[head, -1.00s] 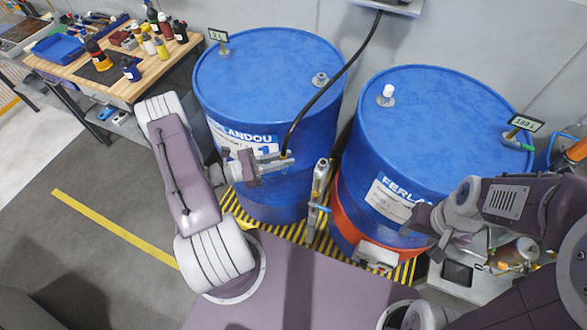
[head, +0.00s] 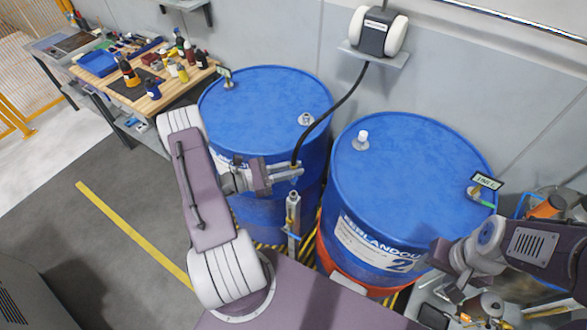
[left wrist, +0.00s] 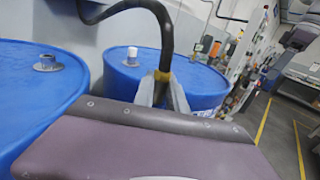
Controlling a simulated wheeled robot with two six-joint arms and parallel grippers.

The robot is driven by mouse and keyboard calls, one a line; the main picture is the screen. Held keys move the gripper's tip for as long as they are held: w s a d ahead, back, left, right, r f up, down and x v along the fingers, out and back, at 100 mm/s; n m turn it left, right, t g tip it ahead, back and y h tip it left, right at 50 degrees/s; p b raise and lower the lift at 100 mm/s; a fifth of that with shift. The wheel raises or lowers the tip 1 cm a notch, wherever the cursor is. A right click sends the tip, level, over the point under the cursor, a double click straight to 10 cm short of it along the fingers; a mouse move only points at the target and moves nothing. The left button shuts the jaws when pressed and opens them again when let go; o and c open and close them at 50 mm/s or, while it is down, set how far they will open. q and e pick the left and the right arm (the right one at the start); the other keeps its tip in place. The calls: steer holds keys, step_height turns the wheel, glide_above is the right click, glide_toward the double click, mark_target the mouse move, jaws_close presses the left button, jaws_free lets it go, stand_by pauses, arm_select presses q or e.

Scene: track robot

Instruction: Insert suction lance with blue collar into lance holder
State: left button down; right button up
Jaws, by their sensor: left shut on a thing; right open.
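My left gripper (head: 290,173) is shut on the upper end of the suction lance, where a black hose (head: 325,119) joins it. A yellowish band (left wrist: 163,76) shows between the jaws in the left wrist view; I see no blue collar. The lance below the jaws is hard to make out. The lance holder, a slim grey upright tube (head: 293,212) with a small blue part, stands between the drums. Its top appears just below my left fingertips in the head view; I cannot tell whether the lance touches it. My right gripper (head: 437,254) is open and empty beside the right drum.
Blue drums stand left (head: 262,105) and right (head: 410,165), with bungs and small signs on top. The hose runs up to a pump (head: 377,33) on a wall shelf. A workbench (head: 140,98) with bottles is far left. Cluttered equipment (head: 480,300) lies lower right.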

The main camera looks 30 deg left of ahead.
mark_target(294, 180)
arm_select(q)
steer(key=shift+d+f+b, duration=0.1)
steer(key=shift+f+b, duration=0.2)
steer(key=shift+f, duration=0.2)
steer(key=f+b, duration=0.1)
steer(key=f, duration=0.1)
steer(key=f+b, duration=0.2)
steer(key=shift+a, duration=0.2)
steer(key=shift+f+b, duration=0.2)
steer(key=shift+b, duration=0.15)
steer(key=shift+d, duration=0.1)
steer(key=shift+f+b, duration=1.65)
steer(key=shift+f, duration=0.2)
steer(key=c, duration=1.3)
jaws_free()
